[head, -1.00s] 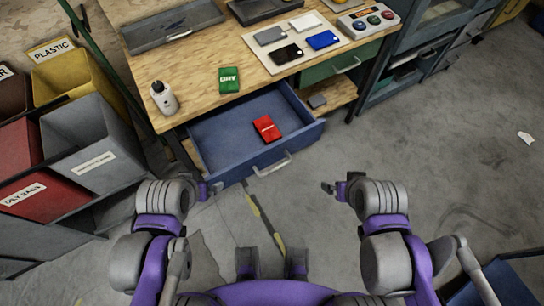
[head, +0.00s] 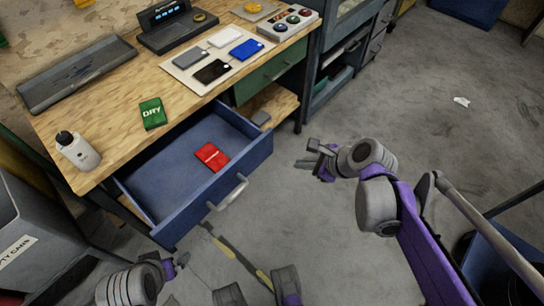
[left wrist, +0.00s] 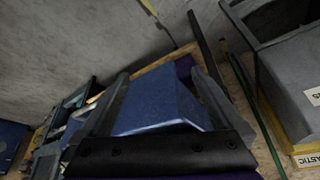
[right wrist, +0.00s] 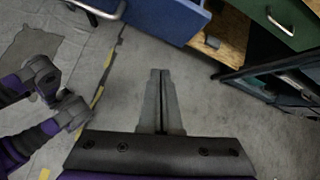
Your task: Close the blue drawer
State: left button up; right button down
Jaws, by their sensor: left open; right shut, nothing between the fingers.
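The blue drawer (head: 168,231) is pulled out from under the wooden workbench, with a red box (head: 211,157) lying inside and a silver handle (head: 228,192) on its front. In the left wrist view the blue drawer (left wrist: 165,100) shows between the open fingers of my left gripper (left wrist: 160,100). In the head view my left gripper (head: 178,264) is low, near the drawer's left front corner. My right gripper (head: 312,158) is shut and empty, right of the drawer front and apart from it. The right wrist view shows its fingers (right wrist: 161,100) together, with the drawer (right wrist: 170,18) beyond.
The workbench top (head: 118,135) holds a white bottle (head: 77,151), a green DRY box (head: 152,113), a grey tray and several cards. A shut green drawer (head: 272,72) is right of the blue one. A grey bin (head: 22,230) stands at left. Floor at right is mostly clear.

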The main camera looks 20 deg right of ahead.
jog(key=w+d+f+m+b, duration=0.1)
jog(key=w+m, duration=0.1)
jog(key=m, duration=0.2)
jog(key=b, duration=0.4)
send_near(266, 149)
jog(key=shift+t, duration=0.3)
jog(key=f, duration=0.1)
jog(key=w+f, duration=0.1)
jog(key=f, duration=0.1)
jog(key=w+a+f, duration=0.1)
jog(key=f, duration=0.1)
jog(key=shift+w+f, duration=0.2)
pick_arm(q)
notch_tip(266, 149, down, 8)
jog(key=shift+w+r, duration=0.25)
jog(key=shift+w, duration=0.15)
pick_arm(e)
jog(key=shift+w+a, duration=0.3)
jog(key=shift+w, duration=0.15)
